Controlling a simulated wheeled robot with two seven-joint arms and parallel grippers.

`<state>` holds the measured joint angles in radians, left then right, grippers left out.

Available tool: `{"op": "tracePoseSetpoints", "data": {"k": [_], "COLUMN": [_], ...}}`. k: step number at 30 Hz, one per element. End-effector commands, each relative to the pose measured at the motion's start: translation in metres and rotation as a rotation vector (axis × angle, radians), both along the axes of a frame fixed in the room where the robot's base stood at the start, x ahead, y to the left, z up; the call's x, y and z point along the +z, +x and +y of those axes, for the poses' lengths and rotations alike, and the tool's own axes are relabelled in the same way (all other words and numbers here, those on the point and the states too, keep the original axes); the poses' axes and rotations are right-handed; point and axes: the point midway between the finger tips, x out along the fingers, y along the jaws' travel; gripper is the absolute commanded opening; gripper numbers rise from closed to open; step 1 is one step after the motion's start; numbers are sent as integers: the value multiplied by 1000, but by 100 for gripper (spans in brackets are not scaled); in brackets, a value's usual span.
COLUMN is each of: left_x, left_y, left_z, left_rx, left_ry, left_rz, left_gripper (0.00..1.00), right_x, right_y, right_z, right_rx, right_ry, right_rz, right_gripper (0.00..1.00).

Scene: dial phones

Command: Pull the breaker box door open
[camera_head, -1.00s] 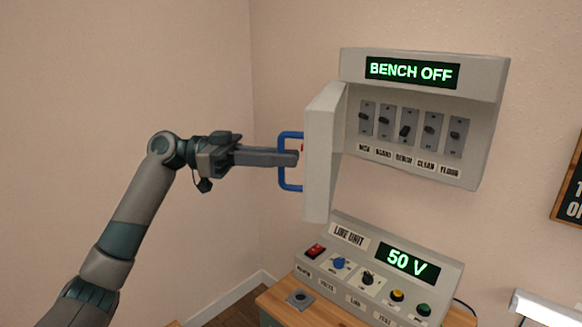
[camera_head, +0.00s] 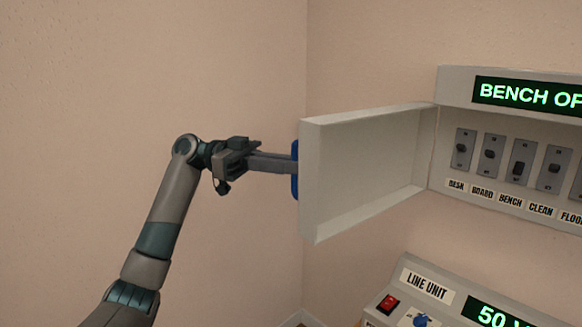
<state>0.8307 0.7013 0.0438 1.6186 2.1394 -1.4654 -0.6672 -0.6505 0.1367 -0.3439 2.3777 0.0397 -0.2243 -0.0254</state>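The breaker box door (camera_head: 365,165) is swung wide open to the left, its pale inner face toward me. It hangs from the left side of the breaker box (camera_head: 452,85). A sliver of its blue handle (camera_head: 295,155) shows past the door's left edge; the rest is hidden behind the door. My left gripper (camera_head: 292,165) comes in from the left. Its fingers look closed together on the handle, with the tips partly hidden. My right gripper is not in view.
Inside the box is a row of switches (camera_head: 522,160) with labels below and a green display (camera_head: 530,95) above. The line unit (camera_head: 440,295) stands below at the lower right.

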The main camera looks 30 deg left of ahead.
Motion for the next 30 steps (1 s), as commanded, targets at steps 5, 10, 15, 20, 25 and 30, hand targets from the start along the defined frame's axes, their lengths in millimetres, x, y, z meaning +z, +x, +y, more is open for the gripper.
{"op": "tracePoseSetpoints", "data": {"k": [5,10,15,20,25,30], "left_x": [-2,-2,-1,-1,-1,-1], "left_y": [2,2,2,1,1,0], "left_z": [-1,-1,-1,-1,-1,6], "left_rx": [1,2,1,1,1,2], "left_ry": [1,2,1,1,2,2], "left_rz": [4,4,4,3,2,2], "left_gripper": [0,0,20,30,30,30], "right_x": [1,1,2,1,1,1], "right_y": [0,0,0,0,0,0], "right_z": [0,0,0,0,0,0], "right_rx": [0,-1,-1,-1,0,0], "right_ry": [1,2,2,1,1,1], "right_rz": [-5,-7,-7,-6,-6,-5], "right_gripper": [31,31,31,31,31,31]}}
